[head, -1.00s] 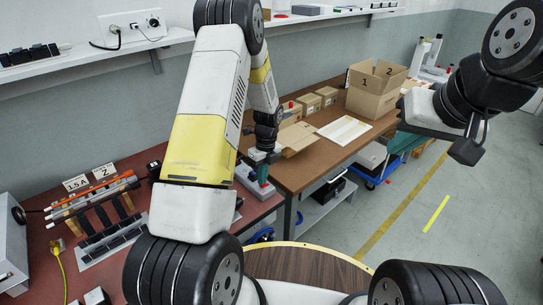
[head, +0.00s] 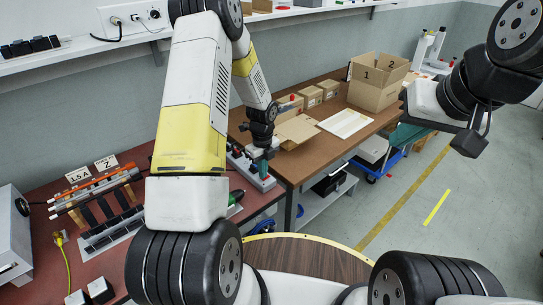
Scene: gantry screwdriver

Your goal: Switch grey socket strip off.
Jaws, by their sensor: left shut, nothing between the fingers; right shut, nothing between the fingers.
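The grey socket strip (head: 267,185) lies at the right end of the red-brown bench, close to the brown table. It is partly hidden by my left arm and gripper. My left gripper (head: 263,171) points down at the strip, with its teal fingertips shut and empty over or against the strip's near end. I cannot tell whether the tips touch it. The strip's switch is not clear at this size. My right gripper (head: 468,142) is shut and empty, held up over the floor at the right, far from the strip.
An open carton (head: 375,88) and several small boxes stand on the brown table (head: 325,148). A green-handled tool (head: 236,197) lies on the bench beside my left arm. A rack of rods (head: 97,190) and a grey device (head: 12,235) are at left. A shelf runs above.

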